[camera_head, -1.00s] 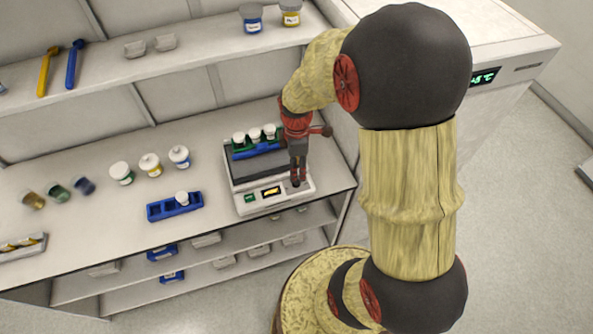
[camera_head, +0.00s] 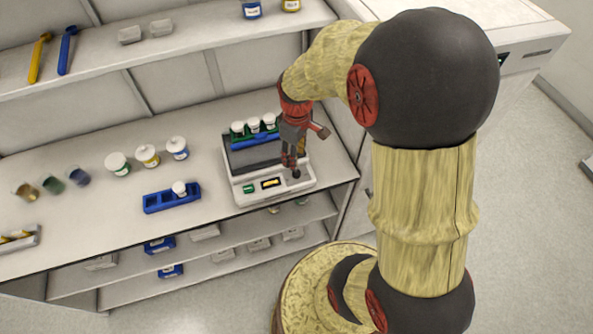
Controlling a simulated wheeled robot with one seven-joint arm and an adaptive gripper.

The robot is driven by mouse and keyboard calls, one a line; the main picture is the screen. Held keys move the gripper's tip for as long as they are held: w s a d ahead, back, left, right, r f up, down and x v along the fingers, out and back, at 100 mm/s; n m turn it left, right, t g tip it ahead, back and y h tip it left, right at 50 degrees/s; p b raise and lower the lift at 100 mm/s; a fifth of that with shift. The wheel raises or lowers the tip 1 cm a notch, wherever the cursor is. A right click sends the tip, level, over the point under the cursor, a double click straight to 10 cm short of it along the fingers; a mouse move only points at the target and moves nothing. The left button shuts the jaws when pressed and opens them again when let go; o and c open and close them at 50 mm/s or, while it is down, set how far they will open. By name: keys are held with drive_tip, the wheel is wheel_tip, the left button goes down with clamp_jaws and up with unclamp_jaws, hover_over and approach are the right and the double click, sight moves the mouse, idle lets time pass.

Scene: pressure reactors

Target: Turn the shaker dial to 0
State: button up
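The shaker (camera_head: 241,190) stands on the bench, with a small lit display (camera_head: 271,183) and a green button (camera_head: 249,189) on its front panel. The dark dial (camera_head: 296,174) sits at the right end of that panel. My gripper (camera_head: 290,164) points down over the right part of the shaker, just behind and slightly left of the dial, seemingly apart from it. The fingers are small and overlap in this view, so I cannot tell how far apart they are. The dial's marks and the display's digits are too small to read.
A rack with several white-capped jars (camera_head: 254,125) sits on the back of the shaker. A blue rack (camera_head: 158,202) with one jar stands left of it, with loose jars (camera_head: 148,156) behind. Bare bench (camera_head: 90,220) lies further left.

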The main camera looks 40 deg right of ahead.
sight(297, 174)
drive_tip(key=m, duration=0.6)
drive_tip(key=shift+s+r+m, duration=0.1)
drive_tip(key=shift+r+m, duration=0.05)
drive_tip(key=shift+m, duration=0.25)
drive_tip(key=m, duration=0.3)
drive_tip(key=shift+s+a+m, duration=0.1)
drive_tip(key=shift+s+m, duration=0.1)
drive_tip(key=shift+m, duration=0.2)
wheel_tip(297, 174, down, 8)
drive_tip(key=shift+r+b, duration=0.1)
drive_tip(key=shift+b, duration=0.8)
drive_tip(key=shift+c, duration=0.9)
drive_tip(key=c, duration=0.7)
clamp_jaws()
